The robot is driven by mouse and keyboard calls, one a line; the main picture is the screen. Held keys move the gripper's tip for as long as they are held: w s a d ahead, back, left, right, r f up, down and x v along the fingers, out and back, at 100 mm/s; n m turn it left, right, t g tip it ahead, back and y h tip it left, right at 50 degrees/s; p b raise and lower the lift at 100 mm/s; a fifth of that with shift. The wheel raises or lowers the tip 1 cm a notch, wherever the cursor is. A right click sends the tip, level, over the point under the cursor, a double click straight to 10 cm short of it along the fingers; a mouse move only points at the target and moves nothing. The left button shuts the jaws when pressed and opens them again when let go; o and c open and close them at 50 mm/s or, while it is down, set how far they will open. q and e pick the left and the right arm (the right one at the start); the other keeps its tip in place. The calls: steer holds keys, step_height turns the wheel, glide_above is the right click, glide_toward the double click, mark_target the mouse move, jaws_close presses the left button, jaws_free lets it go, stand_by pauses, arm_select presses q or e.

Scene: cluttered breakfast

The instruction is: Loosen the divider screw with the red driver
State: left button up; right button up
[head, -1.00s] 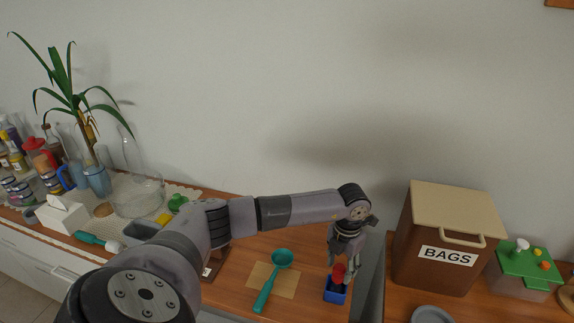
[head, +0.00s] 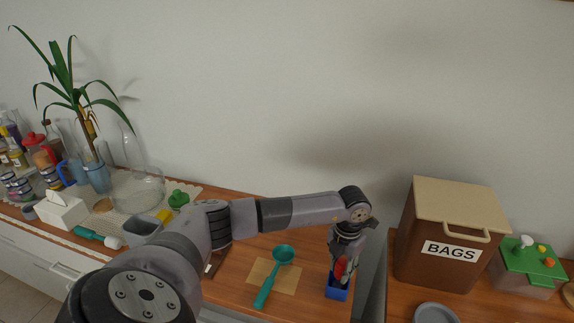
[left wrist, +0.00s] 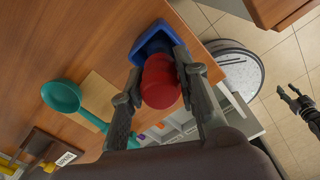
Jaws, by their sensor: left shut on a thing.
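My left gripper (head: 343,272) is shut on a red, rounded handle (head: 339,267), which looks like the red driver. In the left wrist view the red handle (left wrist: 160,82) sits between the two fingers, over a small blue holder (left wrist: 150,38). The blue holder (head: 336,291) stands near the right end of the wooden counter. Any shaft below the handle is hidden, and I cannot tell whether it is still inside the holder. I cannot make out the divider screw. A dark gripper, likely my right one (left wrist: 291,98), shows small at the right of the left wrist view.
A teal ladle (head: 274,275) lies on a tan mat (head: 290,280) left of the holder. A brown BAGS box (head: 447,235) and a green-topped box (head: 532,263) stand right, beyond a gap. A round grey appliance (left wrist: 238,68) is on the floor.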

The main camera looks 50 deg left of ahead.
arm_select(q)
jaws_close()
steer(key=shift+r, duration=0.1)
steer(key=shift+r+p, duration=1.7)
steer(key=shift+r, duration=0.65)
